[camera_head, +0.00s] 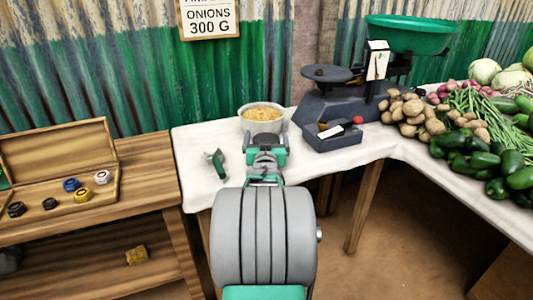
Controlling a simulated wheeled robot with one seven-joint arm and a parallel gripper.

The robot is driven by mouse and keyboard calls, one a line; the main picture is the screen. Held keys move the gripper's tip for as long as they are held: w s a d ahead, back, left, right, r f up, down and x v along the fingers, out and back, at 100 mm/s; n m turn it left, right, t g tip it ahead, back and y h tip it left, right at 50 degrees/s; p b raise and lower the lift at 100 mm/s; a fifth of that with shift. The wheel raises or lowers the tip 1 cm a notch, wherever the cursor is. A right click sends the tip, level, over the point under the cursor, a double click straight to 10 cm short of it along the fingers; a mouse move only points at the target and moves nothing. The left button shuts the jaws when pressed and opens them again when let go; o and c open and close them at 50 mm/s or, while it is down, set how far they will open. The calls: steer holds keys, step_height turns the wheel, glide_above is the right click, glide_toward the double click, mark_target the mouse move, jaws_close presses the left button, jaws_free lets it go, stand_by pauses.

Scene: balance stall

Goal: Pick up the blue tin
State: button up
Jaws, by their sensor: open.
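A small blue tin (71,185) with a dark top sits in the open wooden case on the wooden table at the left. A yellow one (82,195), a white one (102,177) and two black ones (16,209) of similar shape stand around it. My gripper (265,143) is open over the white-topped counter, far to the right of the blue tin. It points at the bowl of yellow grain, and I cannot tell whether it touches the bowl.
The grain bowl (262,108) stands on the white counter (200,190). A small green object (216,161) lies left of my gripper. A dark scale (345,105) with a green pan (408,36) stands at right, near piled vegetables. The case's raised lid (55,150) stands behind the tins.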

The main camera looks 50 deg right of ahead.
steer(key=shift+c, duration=0.4)
steer(key=c, duration=1.4)
